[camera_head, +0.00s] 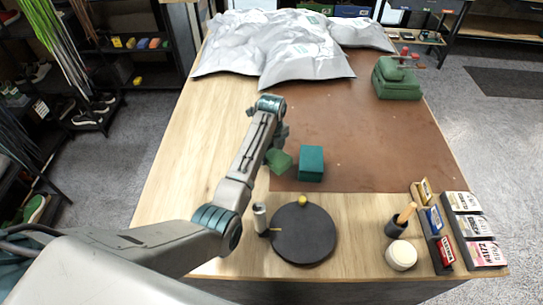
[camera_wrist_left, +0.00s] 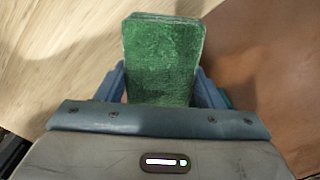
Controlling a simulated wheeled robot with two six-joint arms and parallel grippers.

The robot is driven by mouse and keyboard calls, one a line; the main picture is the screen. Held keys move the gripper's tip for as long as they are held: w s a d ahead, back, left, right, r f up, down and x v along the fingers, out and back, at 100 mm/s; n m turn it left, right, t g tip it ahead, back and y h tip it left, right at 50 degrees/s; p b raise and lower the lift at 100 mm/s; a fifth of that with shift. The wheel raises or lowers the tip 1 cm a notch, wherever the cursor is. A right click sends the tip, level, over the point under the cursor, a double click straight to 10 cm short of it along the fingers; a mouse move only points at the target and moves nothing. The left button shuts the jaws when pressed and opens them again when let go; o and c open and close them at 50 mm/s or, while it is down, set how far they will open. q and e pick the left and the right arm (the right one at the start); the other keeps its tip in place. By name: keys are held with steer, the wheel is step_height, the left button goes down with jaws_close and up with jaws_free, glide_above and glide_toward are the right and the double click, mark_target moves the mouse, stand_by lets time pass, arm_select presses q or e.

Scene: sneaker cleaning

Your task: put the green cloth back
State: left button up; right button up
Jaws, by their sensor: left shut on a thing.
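The green cloth (camera_head: 280,162) shows as a small folded pad at the left edge of the brown mat, above or near the table. In the left wrist view the cloth (camera_wrist_left: 164,60) is a textured green block between the two blue fingers. My left gripper (camera_head: 274,147) is shut on it, partly hidden by my own wrist in the head view. A teal block (camera_head: 311,165) sits on the mat just right of the cloth. My right gripper is not in view.
A round black disc (camera_head: 302,236) with a yellow knob stands near the front edge. Silver bags (camera_head: 290,45) cover the back. The mat's middle (camera_head: 350,125) is clear.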

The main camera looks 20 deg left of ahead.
mark_target(271, 159)
arm_select(q)
step_height(271, 159, down, 2)
steer(key=shift+s+f+p, duration=0.1)
steer(key=shift+f+p, duration=0.1)
steer(key=shift+p, duration=0.2)
steer(key=shift+a+f, duration=0.1)
steer(key=shift+f, duration=0.4)
steer(key=o, duration=0.7)
steer(key=shift+o, duration=0.9)
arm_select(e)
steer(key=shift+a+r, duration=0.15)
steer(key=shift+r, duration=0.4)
arm_select(q)
steer(key=shift+r, duration=0.1)
